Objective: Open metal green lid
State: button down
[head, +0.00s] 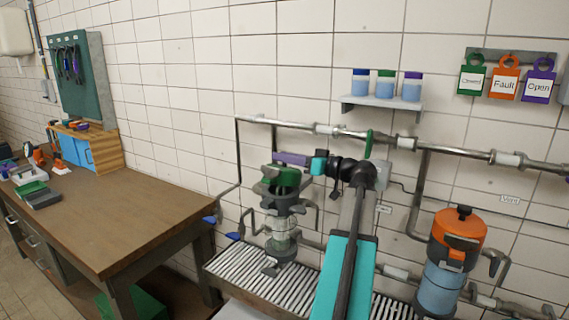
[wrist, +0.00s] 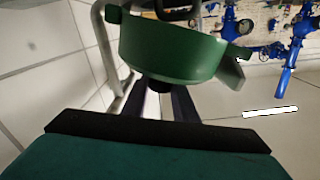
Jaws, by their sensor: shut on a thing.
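The metal green lid (head: 288,177) is at the top of the grey metal vessel (head: 281,226) on the slatted bench in the head view. In the wrist view the lid (wrist: 170,48) is a large round green piece with side lugs, just beyond my fingers. My gripper (head: 290,159) reaches in from the right, its purple fingers at the lid's upper edge. In the wrist view my gripper (wrist: 163,90) is shut around a small dark knob (wrist: 160,85) on the lid. I cannot tell whether the lid is seated or raised.
An orange-topped vessel (head: 457,234) stands to the right. Pipes (head: 448,147) run along the tiled wall behind, below a shelf (head: 381,103) with three jars. A wooden workbench (head: 108,215) stands at left. Blue valves (wrist: 285,65) show at the wrist view's right.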

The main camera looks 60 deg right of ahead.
jog(key=shift+d+r, duration=0.1)
jog(key=shift+d, duration=0.15)
jog(key=c, duration=1.4)
grip_release()
jog(key=shift+s+d, duration=0.1)
jog(key=shift+c, duration=0.2)
jog(key=shift+s, duration=0.1)
jog(key=s+b, duration=0.2)
jog(key=s, duration=0.5)
jog(key=shift+s+d, duration=0.15)
